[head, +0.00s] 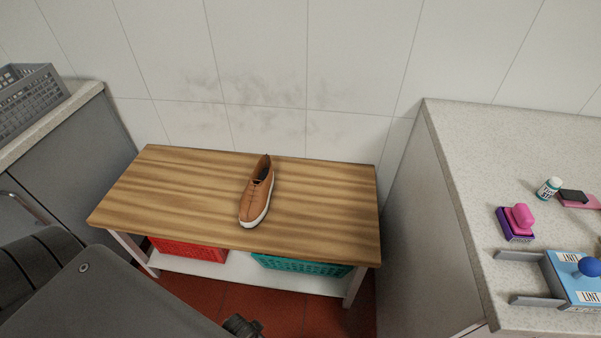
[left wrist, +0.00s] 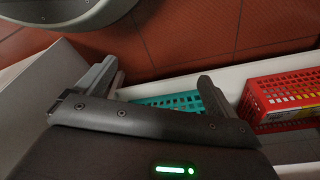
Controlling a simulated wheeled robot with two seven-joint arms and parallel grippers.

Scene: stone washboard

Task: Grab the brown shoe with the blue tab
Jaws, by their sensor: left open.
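A brown shoe (head: 256,196) with a white sole lies upright on the wooden bench top (head: 330,205) in the head view. Its toe points to the front of the bench and its heel to the wall. I see no blue tab on it from here. My left gripper (left wrist: 153,86) shows in the left wrist view, open with nothing between its fingers. It faces the low shelf under the bench, and the shoe is not in that view. My right gripper is not in view.
A red basket (head: 188,249) and a teal basket (head: 300,266) stand on the white lower shelf. A grey cabinet with a grey crate (head: 32,102) is at left.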

